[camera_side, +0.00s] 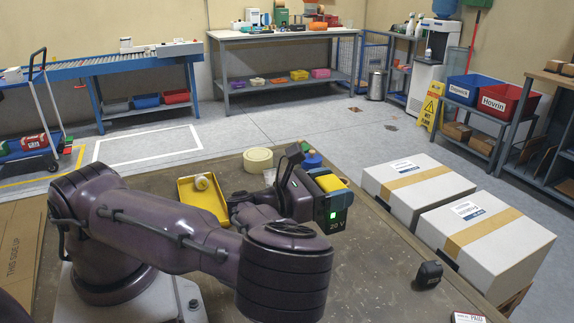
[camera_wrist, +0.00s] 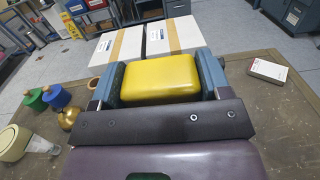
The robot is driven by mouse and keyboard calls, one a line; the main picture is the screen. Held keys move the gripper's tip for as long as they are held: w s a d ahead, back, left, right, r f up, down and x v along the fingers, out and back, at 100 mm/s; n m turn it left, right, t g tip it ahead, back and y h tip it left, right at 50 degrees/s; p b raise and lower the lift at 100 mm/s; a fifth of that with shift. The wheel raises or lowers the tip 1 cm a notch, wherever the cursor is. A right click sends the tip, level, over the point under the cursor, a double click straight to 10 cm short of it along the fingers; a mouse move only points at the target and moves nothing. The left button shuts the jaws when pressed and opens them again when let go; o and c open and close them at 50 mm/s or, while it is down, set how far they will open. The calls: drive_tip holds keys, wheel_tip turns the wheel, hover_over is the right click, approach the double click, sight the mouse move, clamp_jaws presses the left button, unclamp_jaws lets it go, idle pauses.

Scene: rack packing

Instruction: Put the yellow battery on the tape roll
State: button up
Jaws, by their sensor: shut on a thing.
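The yellow battery (camera_side: 331,183) has a yellow top and a dark body marked "20 V" with a green light. It also shows in the wrist view (camera_wrist: 160,77) as a yellow block between my two blue-grey fingers. My gripper (camera_wrist: 160,80) is shut on it and appears to hold it above the table, near the right side. The tape roll (camera_side: 257,160) is a cream ring lying flat near the table's back edge, left of and apart from the battery. In the wrist view a cream roll (camera_wrist: 14,143) is cut off at the left edge.
A yellow tray (camera_side: 188,195) holding a small cream item stands left of my gripper. Blue (camera_wrist: 55,96) and green (camera_wrist: 35,99) round things stand near the tape roll. A dark object (camera_side: 429,274) sits at front right. White cartons (camera_side: 418,182) stand beyond the table's right edge.

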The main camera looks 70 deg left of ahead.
drive_tip(key=s+a+r+n+g+y, duration=0.25)
drive_tip(key=a+y, duration=0.25)
drive_tip(key=a, duration=0.7)
drive_tip(key=s+a+r+n+g+y, duration=0.15)
drive_tip(key=a+n+y, duration=0.25)
drive_tip(key=a, duration=0.9)
drive_tip(key=s+a+r+n+g+y, duration=0.1)
drive_tip(key=s+a+r+n+y, duration=0.3)
drive_tip(key=a, duration=0.8)
drive_tip(key=shift+m+y, duration=0.4)
drive_tip(key=shift+m, duration=0.05)
drive_tip(key=shift+w+a+f, duration=1.7)
drive_tip(key=shift+a+f, duration=0.2)
drive_tip(key=shift+f, duration=0.7)
drive_tip(key=shift+w+a+f, duration=1.7)
drive_tip(key=shift+a+f, duration=0.2)
drive_tip(key=shift+f, duration=0.65)
drive_tip(key=shift+w+a+f, duration=1.7)
drive_tip(key=shift+a+f, duration=0.2)
drive_tip(key=shift+f, duration=0.7)
drive_tip(key=shift+f, duration=0.1)
drive_tip(key=o, duration=1.2)
drive_tip(key=shift+f, duration=0.15)
